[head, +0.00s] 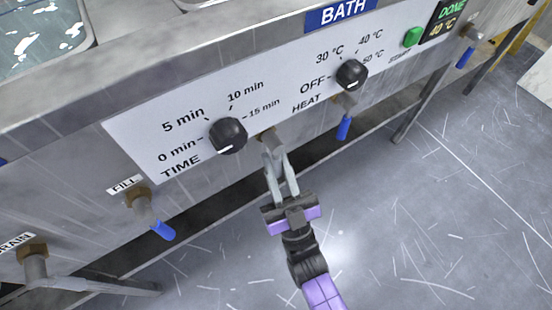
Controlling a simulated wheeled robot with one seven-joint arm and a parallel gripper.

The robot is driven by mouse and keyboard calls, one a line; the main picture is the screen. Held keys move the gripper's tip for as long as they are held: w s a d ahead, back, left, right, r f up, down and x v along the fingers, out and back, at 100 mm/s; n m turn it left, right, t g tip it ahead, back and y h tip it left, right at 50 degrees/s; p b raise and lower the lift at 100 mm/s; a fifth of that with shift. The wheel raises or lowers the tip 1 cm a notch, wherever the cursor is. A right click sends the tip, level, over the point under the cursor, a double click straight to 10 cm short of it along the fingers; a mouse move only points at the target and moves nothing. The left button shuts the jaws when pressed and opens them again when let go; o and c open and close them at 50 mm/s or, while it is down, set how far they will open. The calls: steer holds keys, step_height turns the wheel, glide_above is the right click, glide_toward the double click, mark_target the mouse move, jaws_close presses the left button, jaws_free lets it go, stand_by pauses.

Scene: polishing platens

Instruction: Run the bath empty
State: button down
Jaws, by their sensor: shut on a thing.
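My gripper (280,176) reaches up to the underside of the control panel, between the TIME and HEAT knobs. Its fingers are closed on a valve (267,136) there with a brass fitting; the fingers hide its handle, and no label for it shows. At the lower left is a valve with a partly cut-off label ending in "RAIN" (33,250), apart from my gripper; no blue handle shows on it. The FILL valve (139,200) has a blue lever (162,230) slanting down to the right. Water shows in a basin (42,38) at the top left.
The BATH panel has a TIME knob (228,135), a HEAT knob (351,74), a green button (412,37) and a display (443,19) reading DONE, 40 °C. More blue-handled valves hang at the HEAT knob (345,126) and far right (466,55). The scratched grey floor (420,220) is clear.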

steer(key=shift+w, duration=0.1)
steer(key=c, duration=1.3)
jaws_free()
steer(key=shift+p+v, duration=0.4)
steer(key=shift+v, duration=3.55)
